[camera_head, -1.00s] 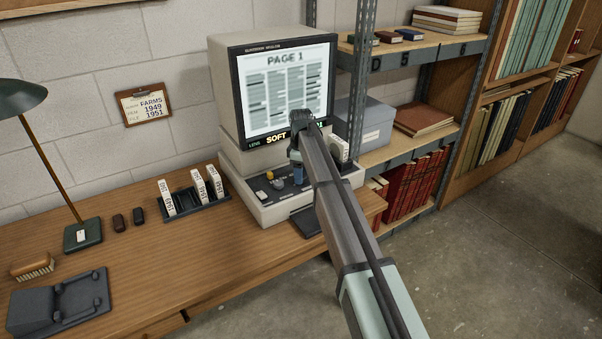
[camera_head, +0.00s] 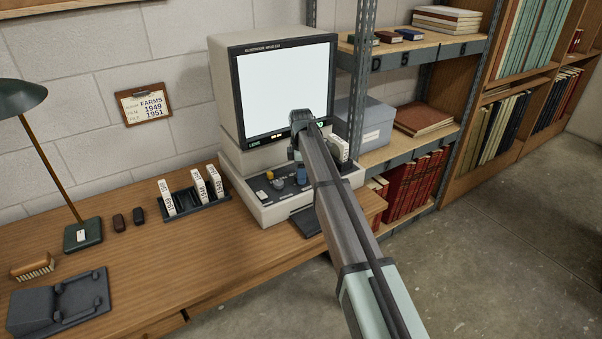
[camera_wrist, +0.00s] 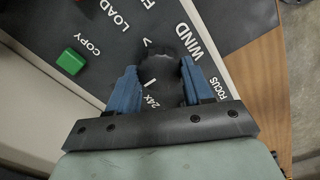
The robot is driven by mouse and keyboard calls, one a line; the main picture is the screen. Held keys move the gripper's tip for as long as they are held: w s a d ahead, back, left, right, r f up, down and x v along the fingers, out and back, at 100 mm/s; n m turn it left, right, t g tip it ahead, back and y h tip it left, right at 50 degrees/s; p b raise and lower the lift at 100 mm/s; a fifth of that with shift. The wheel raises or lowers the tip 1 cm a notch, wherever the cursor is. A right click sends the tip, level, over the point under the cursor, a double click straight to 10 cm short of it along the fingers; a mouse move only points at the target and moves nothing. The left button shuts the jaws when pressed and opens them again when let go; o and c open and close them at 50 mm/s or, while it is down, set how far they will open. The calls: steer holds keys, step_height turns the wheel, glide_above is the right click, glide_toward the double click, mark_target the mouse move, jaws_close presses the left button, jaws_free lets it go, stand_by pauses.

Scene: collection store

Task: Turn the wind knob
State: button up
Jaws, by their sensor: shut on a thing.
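The reader (camera_head: 225,95) stands on the desk with a sloping dark control panel (camera_head: 262,198). Its screen (camera_head: 285,85) is blank white. In the wrist view my gripper (camera_wrist: 160,70) has its blue fingers shut on the dark wind knob (camera_wrist: 168,58), one on each side. The white word WIND is printed on the panel beside the knob. The knob is hidden there by my arm.
A green COPY button (camera_wrist: 70,61) is on the panel, left of the knob in the wrist view. A rack (camera_head: 192,205) of labelled boxes stands left of the reader. Metal shelving (camera_head: 362,90) is close on the right. Open desk lies in front of the rack.

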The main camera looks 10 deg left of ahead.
steer(key=o, duration=1)
steer(key=shift+o, duration=0.2)
steer(key=shift+r, duration=0.15)
step_height(320, 180, up, 14)
steer(key=shift+f, duration=0.2)
